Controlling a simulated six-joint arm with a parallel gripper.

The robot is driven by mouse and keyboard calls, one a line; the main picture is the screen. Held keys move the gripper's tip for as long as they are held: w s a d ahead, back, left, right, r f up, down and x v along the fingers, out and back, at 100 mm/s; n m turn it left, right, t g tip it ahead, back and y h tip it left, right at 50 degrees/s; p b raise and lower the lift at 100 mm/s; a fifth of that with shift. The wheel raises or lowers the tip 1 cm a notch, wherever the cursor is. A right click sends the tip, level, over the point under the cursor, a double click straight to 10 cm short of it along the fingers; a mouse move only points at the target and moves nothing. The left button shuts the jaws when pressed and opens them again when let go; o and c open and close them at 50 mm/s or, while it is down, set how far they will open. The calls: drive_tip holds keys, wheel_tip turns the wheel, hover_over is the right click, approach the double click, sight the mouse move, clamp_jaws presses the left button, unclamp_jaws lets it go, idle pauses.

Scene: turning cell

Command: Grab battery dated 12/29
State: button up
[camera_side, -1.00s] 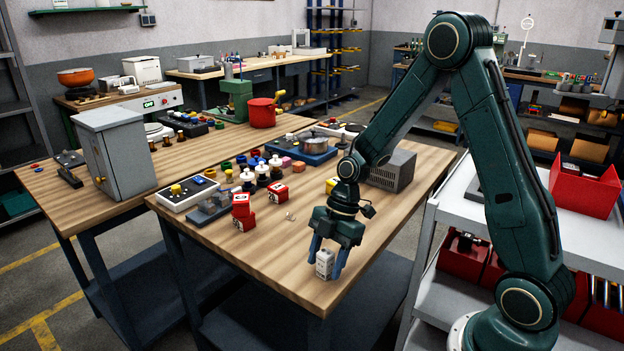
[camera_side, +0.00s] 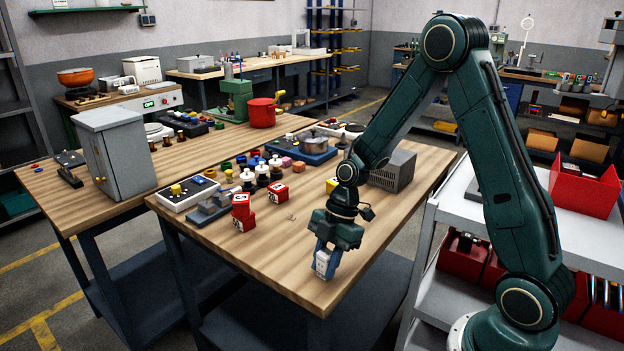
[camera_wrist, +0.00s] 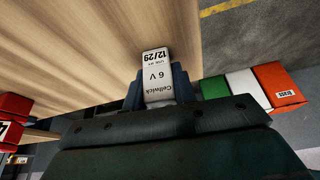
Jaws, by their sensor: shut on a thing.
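The battery (camera_wrist: 157,72) is a small pale block in the wrist view. Its label reads upside down there: Cellwick, 6 V and 12/29. It also shows in the side view (camera_side: 321,262) near the front corner of the wooden table (camera_side: 290,240). My gripper (camera_side: 326,262) is shut on the battery, with blue fingers along its sides. The fingers also show in the wrist view (camera_wrist: 158,92) around its lower part. I cannot tell whether the battery touches the table or hangs just above it.
Red number blocks (camera_side: 242,212) stand left of my gripper. Pots of several colours (camera_side: 262,172) and a grey vented box (camera_side: 393,171) stand farther back. A shelf cart (camera_side: 480,225) with a red bin (camera_side: 583,187) is at the right. The tabletop around my gripper is mostly clear.

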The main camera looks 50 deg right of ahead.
sight(326, 252)
drive_tip(key=shift+r, duration=0.1)
wheel_tip(326, 252, up, 20)
idle(0.9)
idle(0.5)
